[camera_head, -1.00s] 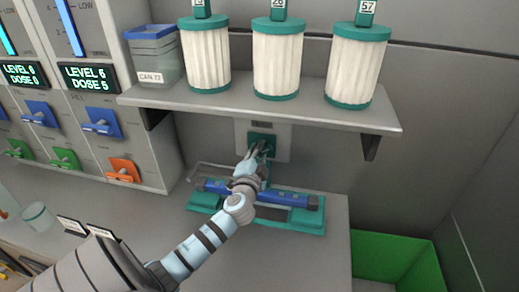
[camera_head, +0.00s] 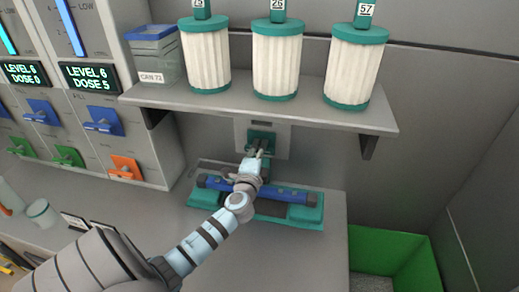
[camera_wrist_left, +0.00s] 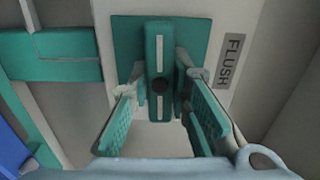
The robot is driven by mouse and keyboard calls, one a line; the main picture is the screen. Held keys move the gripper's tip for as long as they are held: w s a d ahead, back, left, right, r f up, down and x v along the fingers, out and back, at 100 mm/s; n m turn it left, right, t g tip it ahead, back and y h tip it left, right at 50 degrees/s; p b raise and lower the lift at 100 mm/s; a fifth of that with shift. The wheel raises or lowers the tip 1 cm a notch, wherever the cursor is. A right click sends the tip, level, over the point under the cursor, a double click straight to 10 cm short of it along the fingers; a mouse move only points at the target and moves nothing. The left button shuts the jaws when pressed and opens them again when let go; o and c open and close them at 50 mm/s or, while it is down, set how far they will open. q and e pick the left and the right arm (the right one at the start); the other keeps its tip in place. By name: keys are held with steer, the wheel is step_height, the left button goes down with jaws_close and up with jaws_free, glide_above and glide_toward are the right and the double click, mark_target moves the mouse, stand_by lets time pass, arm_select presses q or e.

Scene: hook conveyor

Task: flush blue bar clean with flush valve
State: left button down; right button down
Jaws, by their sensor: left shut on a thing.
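The flush valve (camera_head: 262,136) is a teal fitting on a pale plate on the back wall below the shelf. In the left wrist view its upright teal handle (camera_wrist_left: 157,45), with a white stripe, stands beside a FLUSH label (camera_wrist_left: 229,60). My left gripper (camera_head: 257,152) is at the valve, its teal-padded fingers (camera_wrist_left: 160,100) on either side of the handle and shut on it. The blue bar (camera_head: 287,193) lies in a teal cradle (camera_head: 310,215) on the counter below; my arm hides its middle. My right gripper is not in view.
Dispensers with coloured levers (camera_head: 103,121) stand left. A green bin (camera_head: 385,262) is at lower right. The counter's front right is clear.

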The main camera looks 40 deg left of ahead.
arm_select(q)
steer(key=shift+f, duration=0.1)
steer(key=c, duration=1.5)
jaws_free()
steer(key=shift+s+d, duration=0.1)
steer(key=shift+s, duration=0.05)
steer(key=v, duration=1.2)
